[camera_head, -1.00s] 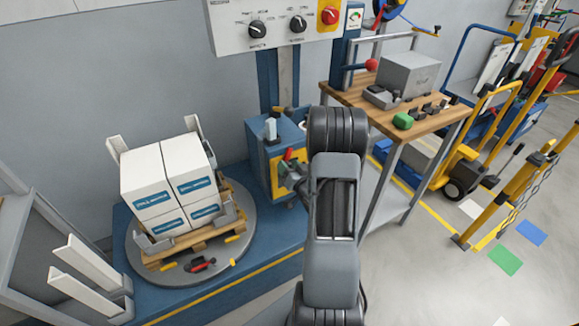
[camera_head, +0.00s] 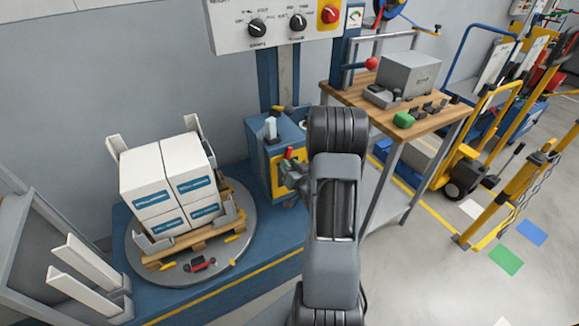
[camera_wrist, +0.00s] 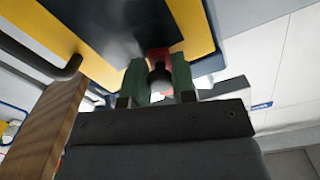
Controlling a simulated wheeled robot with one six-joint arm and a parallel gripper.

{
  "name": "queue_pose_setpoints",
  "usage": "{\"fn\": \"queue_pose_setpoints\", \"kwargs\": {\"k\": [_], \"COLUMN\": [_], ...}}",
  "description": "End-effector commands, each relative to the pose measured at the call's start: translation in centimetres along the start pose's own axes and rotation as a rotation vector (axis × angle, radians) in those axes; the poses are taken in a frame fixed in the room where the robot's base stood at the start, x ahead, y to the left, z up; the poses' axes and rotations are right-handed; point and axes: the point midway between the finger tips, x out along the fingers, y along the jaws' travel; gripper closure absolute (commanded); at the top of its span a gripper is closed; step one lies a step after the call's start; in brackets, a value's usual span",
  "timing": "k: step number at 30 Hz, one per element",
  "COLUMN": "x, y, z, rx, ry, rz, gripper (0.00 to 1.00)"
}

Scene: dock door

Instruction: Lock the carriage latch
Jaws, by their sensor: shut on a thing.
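The blue carriage (camera_head: 257,150) with its yellow-edged front panel (camera_head: 275,171) stands on the column behind the turntable. A red latch handle (camera_head: 289,153) shows at the panel, just above my gripper (camera_head: 288,181). In the wrist view, the greenish fingers of my gripper (camera_wrist: 159,82) are closed around a dark, rounded knob (camera_wrist: 160,76) with red behind it, at the yellow and dark panel (camera_wrist: 110,28). I take this knob to be part of the latch. My wrist hides part of the latch, so I cannot tell its exact position.
A turntable (camera_head: 150,275) with stacked white boxes (camera_head: 168,180) on a pallet is on the left. A wooden-topped workbench (camera_head: 345,95) with a grey box and a green object is close on the right. The control panel (camera_head: 278,25) is above. Open floor lies at lower right.

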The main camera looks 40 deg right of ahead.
Motion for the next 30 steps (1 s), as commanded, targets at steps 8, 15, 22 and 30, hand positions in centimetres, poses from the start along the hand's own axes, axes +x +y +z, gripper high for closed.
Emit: {"fn": "queue_pose_setpoints", "kwargs": {"k": [8,15,22,30], "x": [0.0,0.0,0.0,0.0], "y": [1.5,1.6,1.7,1.6], "z": [0.3,-0.2,-0.3,-0.3], "rx": [-0.273,-0.358,-0.357,-0.356], "ry": [0.007,0.002,0.002,0.002], "rz": [0.0,0.0,0.001,0.0], "gripper": [0.99,0.99,0.99,0.51]}}
